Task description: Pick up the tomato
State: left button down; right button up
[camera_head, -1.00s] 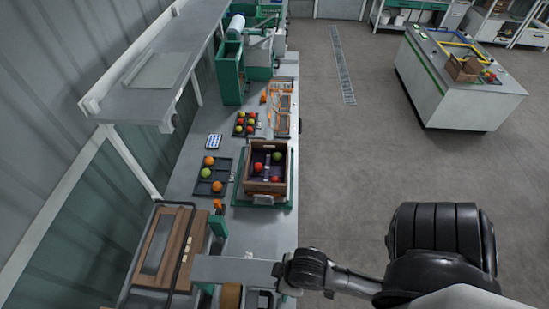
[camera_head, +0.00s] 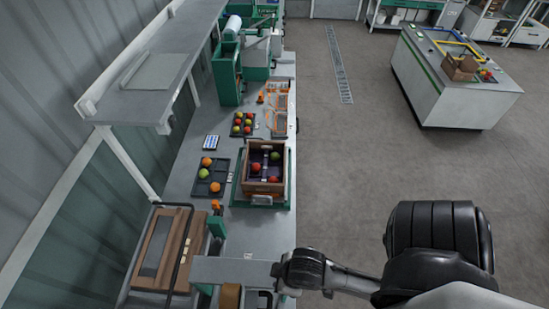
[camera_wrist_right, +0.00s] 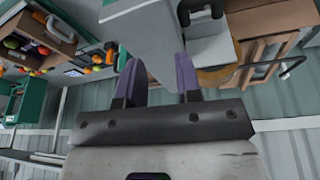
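A wooden crate (camera_head: 247,187) on the bench holds a green tomato (camera_head: 274,156) and red tomatoes (camera_head: 256,168) (camera_head: 273,179). A black tray (camera_head: 219,165) left of it holds orange tomatoes (camera_head: 206,161) (camera_head: 214,187) and a yellow-green one (camera_head: 203,174). A farther tray (camera_head: 243,124) holds several red and yellow-green tomatoes. My right gripper (camera_wrist_right: 159,72) shows purple fingers spread apart, with nothing between them. Crate and tomatoes appear at the upper left of its view, away from the fingers. In the head view I cannot make out its fingers. My left gripper is not in view.
A shelf (camera_head: 150,75) overhangs the bench's left side. Green equipment (camera_head: 228,75) stands at the far end. A white counter (camera_head: 450,90) stands far right; the floor between is clear.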

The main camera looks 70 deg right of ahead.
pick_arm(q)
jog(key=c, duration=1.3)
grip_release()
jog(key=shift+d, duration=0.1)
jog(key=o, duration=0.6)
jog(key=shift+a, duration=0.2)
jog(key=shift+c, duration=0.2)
